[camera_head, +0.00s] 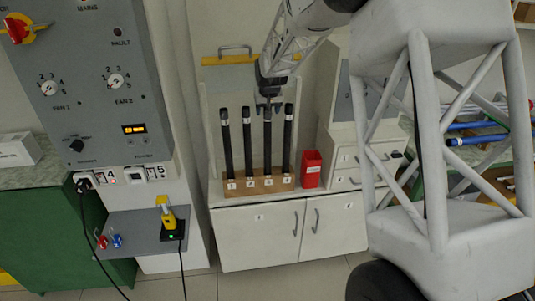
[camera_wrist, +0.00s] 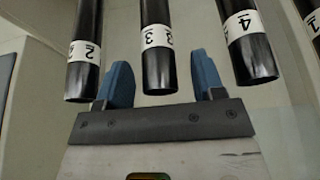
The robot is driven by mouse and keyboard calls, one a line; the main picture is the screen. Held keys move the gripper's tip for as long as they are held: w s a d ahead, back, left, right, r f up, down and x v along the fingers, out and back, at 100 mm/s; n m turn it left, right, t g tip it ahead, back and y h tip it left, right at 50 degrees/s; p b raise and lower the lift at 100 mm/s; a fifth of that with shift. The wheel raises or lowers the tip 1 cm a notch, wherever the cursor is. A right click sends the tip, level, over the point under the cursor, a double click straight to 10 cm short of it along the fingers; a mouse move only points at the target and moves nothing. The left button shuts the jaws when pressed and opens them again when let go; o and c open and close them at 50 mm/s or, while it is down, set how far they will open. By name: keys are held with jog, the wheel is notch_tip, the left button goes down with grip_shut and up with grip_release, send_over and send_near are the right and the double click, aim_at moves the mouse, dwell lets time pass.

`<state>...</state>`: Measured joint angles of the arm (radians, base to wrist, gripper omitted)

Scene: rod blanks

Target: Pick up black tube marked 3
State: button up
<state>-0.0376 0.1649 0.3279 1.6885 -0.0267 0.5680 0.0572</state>
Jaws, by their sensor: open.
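The black tube marked 3 (camera_wrist: 158,65) has a white band with the number near its end. In the wrist view that end shows between the two blue fingers of my gripper (camera_wrist: 161,62), with a gap on each side. My gripper is open and holds nothing. In the head view my gripper (camera_head: 267,106) is at the top of the third tube from the left (camera_head: 267,145), which stands upright in a wooden rack (camera_head: 258,186). The gripper hides part of that tube's top, and its number cannot be read there.
Tubes marked 2 (camera_wrist: 83,70) and 4 (camera_wrist: 248,45) stand close on either side of tube 3. Another banded tube is at the wrist view's right edge. A red container (camera_head: 312,169) stands right of the rack. A grey control panel (camera_head: 85,80) is at left.

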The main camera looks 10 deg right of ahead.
grip_shut()
jog(key=shift+r, duration=0.15)
jog(key=shift+r, duration=0.85)
notch_tip(320, 180, up, 10)
jog(key=s, duration=1.8)
